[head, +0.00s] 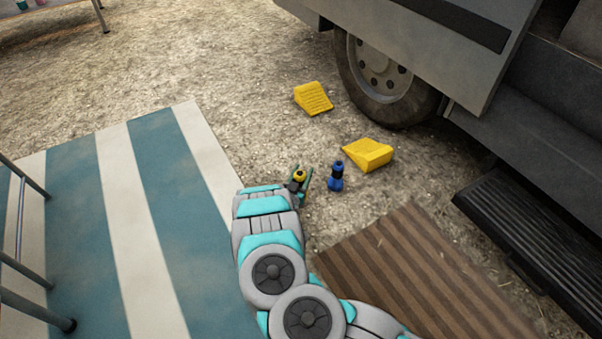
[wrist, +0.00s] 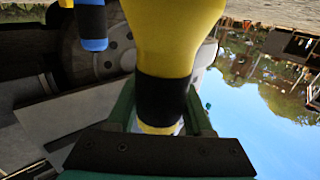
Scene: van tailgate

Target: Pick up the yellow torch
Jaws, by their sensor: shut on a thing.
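The yellow torch (head: 299,175) is between the green fingers of my gripper (head: 301,181) in the head view. The wrist view shows the yellow torch (wrist: 180,35) large and close, with its black band between the two fingers of my gripper (wrist: 161,110). My gripper is shut on it. The fingers and my arm hide part of the torch in the head view. I cannot tell whether it touches the ground.
A blue torch (head: 336,177) stands just right of my gripper. Two yellow wheel chocks (head: 313,98) (head: 369,154) lie near the van wheel (head: 379,72). A brown striped mat (head: 425,275) lies at lower right, a blue-and-white striped mat (head: 115,180) at left. Gravel is open beyond my gripper.

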